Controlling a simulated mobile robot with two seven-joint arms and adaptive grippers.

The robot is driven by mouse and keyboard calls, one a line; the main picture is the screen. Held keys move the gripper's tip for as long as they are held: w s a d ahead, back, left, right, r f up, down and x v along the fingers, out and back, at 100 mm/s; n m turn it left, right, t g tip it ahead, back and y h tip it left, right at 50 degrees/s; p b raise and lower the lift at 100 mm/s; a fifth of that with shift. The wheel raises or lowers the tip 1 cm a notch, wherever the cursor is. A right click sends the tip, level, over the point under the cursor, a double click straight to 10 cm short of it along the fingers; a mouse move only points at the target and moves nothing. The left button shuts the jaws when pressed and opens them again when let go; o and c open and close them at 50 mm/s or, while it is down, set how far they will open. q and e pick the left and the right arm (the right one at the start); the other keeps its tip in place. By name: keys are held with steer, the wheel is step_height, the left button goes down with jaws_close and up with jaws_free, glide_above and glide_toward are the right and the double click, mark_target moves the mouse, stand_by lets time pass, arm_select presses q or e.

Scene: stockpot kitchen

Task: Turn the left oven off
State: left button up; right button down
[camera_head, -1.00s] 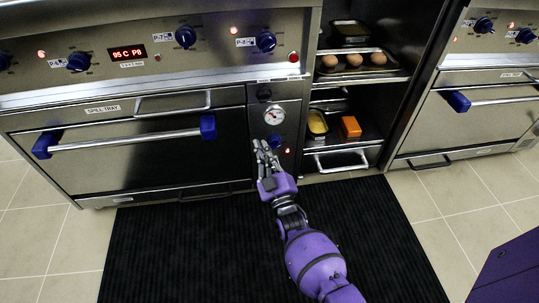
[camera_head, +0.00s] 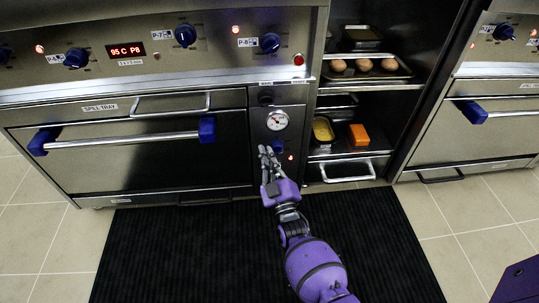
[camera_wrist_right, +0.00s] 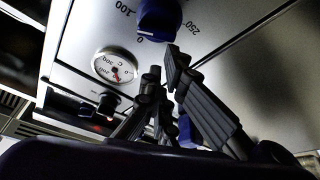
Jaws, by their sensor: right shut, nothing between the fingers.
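The left oven (camera_head: 130,168) has a steel front with a long door handle between blue ends. On its narrow right-hand panel are a round gauge (camera_head: 277,120), a blue knob (camera_head: 278,147) and a small lit red lamp (camera_head: 290,157). My right gripper (camera_head: 267,151) is shut and empty, its fingertips just left of the blue knob. In the right wrist view, the dark fingers (camera_wrist_right: 164,66) point at the panel. A blue knob (camera_wrist_right: 158,18) with numbers around it shows beyond the tips, and the gauge (camera_wrist_right: 114,65) is to the left. Contact cannot be told. My left gripper is out of view.
Above the door are several blue knobs, a red display (camera_head: 126,50) and a red button (camera_head: 299,59). Open shelves to the right hold a tray of brown round items (camera_head: 365,64) and an orange block (camera_head: 358,135). A black mat (camera_head: 190,255) covers the floor in front.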

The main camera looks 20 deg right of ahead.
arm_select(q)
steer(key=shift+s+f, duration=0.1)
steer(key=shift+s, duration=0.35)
arm_select(e)
steer(key=shift+f+n, duration=0.15)
steer(key=shift+n, duration=0.45)
arm_select(q)
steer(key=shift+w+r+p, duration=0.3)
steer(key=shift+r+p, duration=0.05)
steer(key=shift+p, duration=0.05)
arm_select(e)
steer(key=shift+a+f+n+y, duration=0.15)
steer(key=shift+n+y, duration=0.15)
steer(key=shift+n, duration=0.25)
steer(key=shift+a+f+n+y, duration=0.1)
steer(key=shift+n+y, duration=0.2)
steer(key=shift+n, duration=0.25)
